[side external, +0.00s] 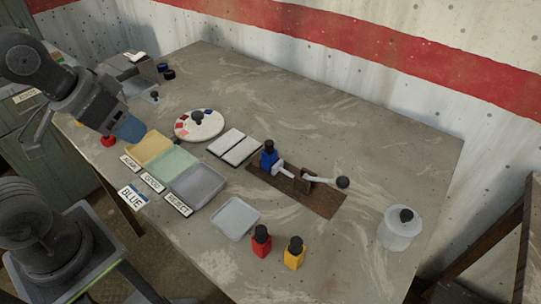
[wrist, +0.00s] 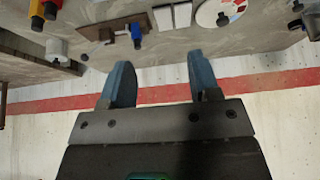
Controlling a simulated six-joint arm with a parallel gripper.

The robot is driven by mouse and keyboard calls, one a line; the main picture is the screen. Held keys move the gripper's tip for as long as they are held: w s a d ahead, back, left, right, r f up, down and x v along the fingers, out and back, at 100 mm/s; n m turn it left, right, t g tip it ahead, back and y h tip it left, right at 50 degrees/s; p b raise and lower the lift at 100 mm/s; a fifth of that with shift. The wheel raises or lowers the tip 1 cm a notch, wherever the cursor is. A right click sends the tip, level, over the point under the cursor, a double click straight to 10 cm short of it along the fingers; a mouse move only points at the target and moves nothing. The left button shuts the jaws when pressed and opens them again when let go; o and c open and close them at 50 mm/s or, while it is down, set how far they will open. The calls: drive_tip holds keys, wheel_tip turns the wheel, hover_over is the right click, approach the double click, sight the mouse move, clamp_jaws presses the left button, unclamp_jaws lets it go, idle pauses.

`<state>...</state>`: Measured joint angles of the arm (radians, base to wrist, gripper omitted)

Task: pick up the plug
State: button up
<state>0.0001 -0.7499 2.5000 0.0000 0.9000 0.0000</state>
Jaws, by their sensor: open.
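No part is marked as the plug, and I cannot tell for certain which it is. Several coloured blocks with black knobs could be it. A blue one (side external: 268,160) stands upright at the left end of a brown board (side external: 323,203), beside a white lever (side external: 322,181); it also shows in the wrist view (wrist: 136,31). A red one (side external: 261,242) and a yellow one (side external: 294,254) stand near the table's front edge. My gripper (side external: 129,130) is open and empty at the table's left side, well away from them; its blue fingers show in the wrist view (wrist: 160,85).
A round dial (side external: 199,125), white tiles (side external: 236,146), a small grey tray (side external: 236,218) and a lidded jar (side external: 400,230) stand around. The table's back right is clear.

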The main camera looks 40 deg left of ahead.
idle(0.3)
drive_tip(key=w+d+r+n+g, duration=0.1)
drive_tip(key=w+r+n, duration=0.2)
drive_tip(key=w, duration=0.2)
drive_tip(key=n+g, duration=0.5)
drive_tip(key=n, duration=0.6)
hover_over(269, 142)
wheel_tip(269, 142, down, 7)
wheel_tip(269, 142, down, 14)
drive_tip(key=shift+r, duration=0.25)
drive_tip(key=c, duration=1)
